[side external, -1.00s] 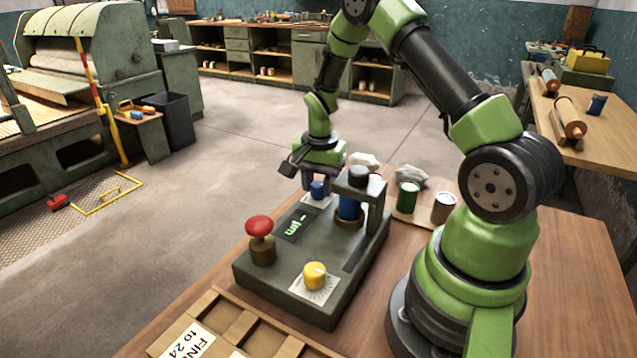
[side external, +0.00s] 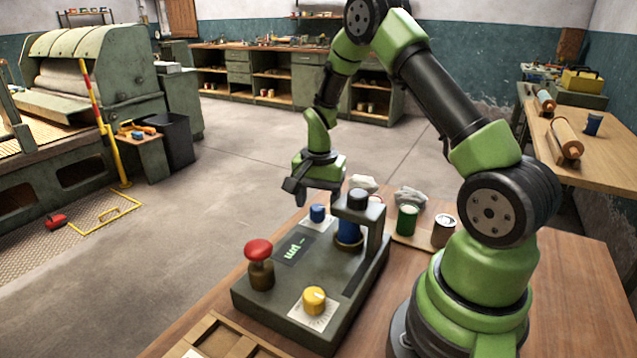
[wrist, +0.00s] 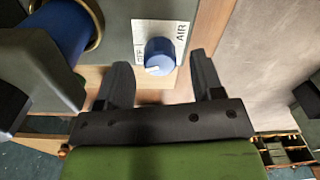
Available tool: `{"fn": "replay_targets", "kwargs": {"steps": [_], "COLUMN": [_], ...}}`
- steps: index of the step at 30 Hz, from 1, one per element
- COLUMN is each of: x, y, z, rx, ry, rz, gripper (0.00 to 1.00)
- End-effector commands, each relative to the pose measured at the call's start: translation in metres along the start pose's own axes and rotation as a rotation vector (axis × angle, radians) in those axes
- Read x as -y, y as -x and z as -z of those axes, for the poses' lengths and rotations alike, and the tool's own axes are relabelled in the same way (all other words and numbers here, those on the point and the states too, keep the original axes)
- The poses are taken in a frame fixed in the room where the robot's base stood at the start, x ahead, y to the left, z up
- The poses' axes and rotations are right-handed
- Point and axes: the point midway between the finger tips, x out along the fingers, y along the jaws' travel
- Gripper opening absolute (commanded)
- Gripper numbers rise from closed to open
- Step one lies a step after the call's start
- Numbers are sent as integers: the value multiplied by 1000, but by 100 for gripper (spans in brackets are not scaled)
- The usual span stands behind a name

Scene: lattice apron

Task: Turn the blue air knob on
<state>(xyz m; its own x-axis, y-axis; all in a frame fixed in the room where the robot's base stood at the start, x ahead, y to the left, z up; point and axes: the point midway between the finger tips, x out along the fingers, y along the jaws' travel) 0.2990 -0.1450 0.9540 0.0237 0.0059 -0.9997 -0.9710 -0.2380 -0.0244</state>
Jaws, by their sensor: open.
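The blue air knob (side external: 317,213) sits at the back left of a grey-green control box (side external: 290,295). My gripper (side external: 314,192) is above the knob, pointing down, open and empty. In the wrist view my gripper (wrist: 160,68) has a dark finger on either side of the knob, with clear space around it. I see no contact.
On the box are a red mushroom button (side external: 258,262), a yellow knob (side external: 314,299), a small display (side external: 293,249) and an upright post with a blue cylinder (side external: 348,232). A green can (side external: 407,220) and rags (side external: 362,183) lie behind it. A wooden tray (side external: 222,338) is in front.

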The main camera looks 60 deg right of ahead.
Motion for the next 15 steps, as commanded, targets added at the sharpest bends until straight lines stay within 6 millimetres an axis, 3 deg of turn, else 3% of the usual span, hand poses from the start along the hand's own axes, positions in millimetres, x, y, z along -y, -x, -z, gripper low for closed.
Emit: {"fn": "replay_targets", "kwargs": {"steps": [9,15], "x": [0,0], "y": [63,82], "z": [1,0], "rx": [-5,-2], "ry": [0,1], "rz": [5,2], "gripper": [61,61]}}
